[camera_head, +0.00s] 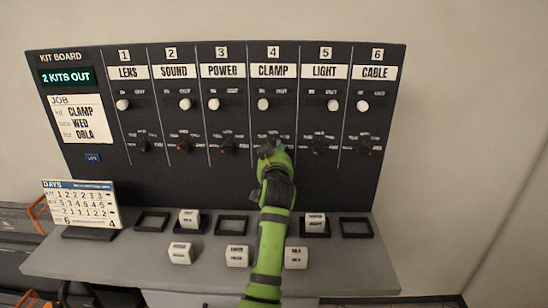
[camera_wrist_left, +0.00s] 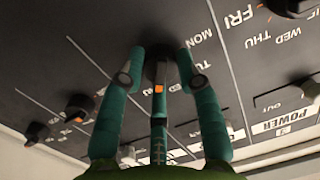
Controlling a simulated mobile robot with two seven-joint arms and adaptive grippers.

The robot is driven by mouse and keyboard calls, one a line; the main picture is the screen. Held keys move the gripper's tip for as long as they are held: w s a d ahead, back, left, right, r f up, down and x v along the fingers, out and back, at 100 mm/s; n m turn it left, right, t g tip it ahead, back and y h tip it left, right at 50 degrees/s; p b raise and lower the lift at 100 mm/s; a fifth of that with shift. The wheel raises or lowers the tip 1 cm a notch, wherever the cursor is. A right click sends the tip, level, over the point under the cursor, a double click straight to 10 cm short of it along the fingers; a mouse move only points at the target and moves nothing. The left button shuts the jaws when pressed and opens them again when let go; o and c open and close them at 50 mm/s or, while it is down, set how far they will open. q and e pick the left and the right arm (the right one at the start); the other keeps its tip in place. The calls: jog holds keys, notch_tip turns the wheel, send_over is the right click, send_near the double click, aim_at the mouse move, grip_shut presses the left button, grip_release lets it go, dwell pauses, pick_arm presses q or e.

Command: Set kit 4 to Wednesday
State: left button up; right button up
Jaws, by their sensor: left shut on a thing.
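My left gripper (camera_head: 270,148) reaches the day dial in column 4, CLAMP (camera_head: 273,72), on the kit board. In the left wrist view, its teal fingers (camera_wrist_left: 160,75) are shut around the dark dial knob (camera_wrist_left: 158,62). The knob's orange mark faces the lower side of that picture, towards the board's upper side. MON and TUE show beside the knob; the label the mark faces is hidden by a finger. The kit 4 slider knob (camera_head: 263,104) is at the left of its slot. The job card (camera_head: 80,120) reads CLAMP, WED, ORLA. My right gripper is out of view.
Neighbouring dials POWER (camera_head: 229,147) and LIGHT (camera_head: 318,147) sit either side of my gripper. Below, the grey shelf holds black trays (camera_head: 152,221), several white blocks (camera_head: 237,256) and a days calendar (camera_head: 82,205). The display (camera_head: 66,76) reads 2 KITS OUT.

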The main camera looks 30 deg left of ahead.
aim_at(273, 113)
pick_arm(q)
jog(key=shift+s+a+r+n+h+b, duration=0.1)
jog(key=shift+n+h+b, duration=0.1)
jog(key=shift+n, duration=1.45)
jog(key=shift+r+n+h+b, duration=0.1)
jog(key=shift+n+h, duration=0.1)
jog(key=shift+n, duration=1.45)
jog(key=o, duration=1.1)
jog(key=shift+f, duration=0.1)
jog(key=shift+o, duration=0.2)
notch_tip(273, 113, up, 10)
jog(key=shift+r, duration=0.1)
